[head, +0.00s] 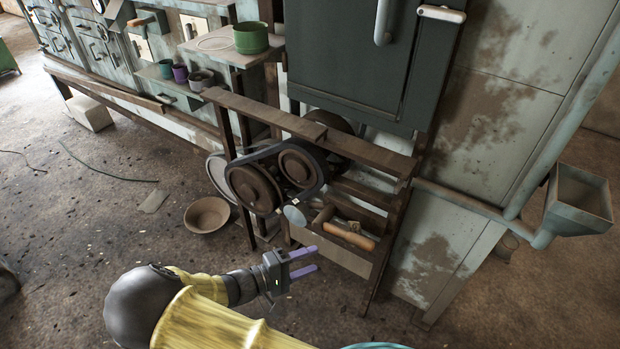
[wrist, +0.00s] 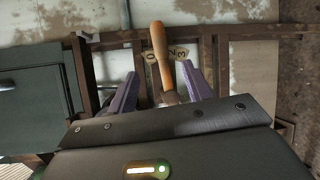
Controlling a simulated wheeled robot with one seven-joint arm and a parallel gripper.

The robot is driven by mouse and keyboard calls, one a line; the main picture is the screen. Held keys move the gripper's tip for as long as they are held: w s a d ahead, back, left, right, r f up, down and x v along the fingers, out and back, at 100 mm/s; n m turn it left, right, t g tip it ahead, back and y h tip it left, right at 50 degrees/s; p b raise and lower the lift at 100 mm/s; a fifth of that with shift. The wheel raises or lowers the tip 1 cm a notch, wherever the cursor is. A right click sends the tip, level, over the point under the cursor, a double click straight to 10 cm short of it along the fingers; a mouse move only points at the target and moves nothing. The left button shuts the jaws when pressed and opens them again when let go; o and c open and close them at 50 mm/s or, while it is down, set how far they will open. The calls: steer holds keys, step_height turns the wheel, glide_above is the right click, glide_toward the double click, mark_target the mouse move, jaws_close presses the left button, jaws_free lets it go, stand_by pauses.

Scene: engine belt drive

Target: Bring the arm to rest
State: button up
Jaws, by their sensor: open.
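My gripper (head: 303,262) is open, with two purple fingers apart and nothing between them in the head view. It is in free air in front of the belt drive, below and left of a wooden-handled tool (head: 348,236) in the picture. In the wrist view, the fingers of my gripper (wrist: 160,85) stand apart, and the tool's wooden handle (wrist: 159,42) shows between and beyond them. The belt drive has two dark pulleys, a left one (head: 253,188) and a right one (head: 298,166), with a black belt (head: 262,154) around them.
A rusty metal frame (head: 300,125) surrounds the pulleys, under a dark green cabinet (head: 345,55). A green pot (head: 250,38) stands on a shelf at upper left. A brown bowl (head: 207,215) lies on the floor. A grey funnel box (head: 578,200) juts out at right. The floor at left is mostly clear.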

steer(key=s+d+r+m+g+y, duration=0.2)
steer(key=s+d+m+g+y, duration=0.15)
steer(key=d+g+y, duration=0.45)
steer(key=s+d+r+m+t+y, duration=0.3)
steer(key=d+r+m+y, duration=0.3)
steer(key=d+r, duration=0.5)
step_height(320, 180, up, 24)
steer(key=a+n+p, duration=0.1)
steer(key=p, duration=2.1)
steer(key=shift+w+a+f+y+p, duration=0.15)
steer(key=shift+w+f+y+p, duration=0.05)
steer(key=shift+y+p, duration=0.1)
steer(key=shift+n, duration=0.25)
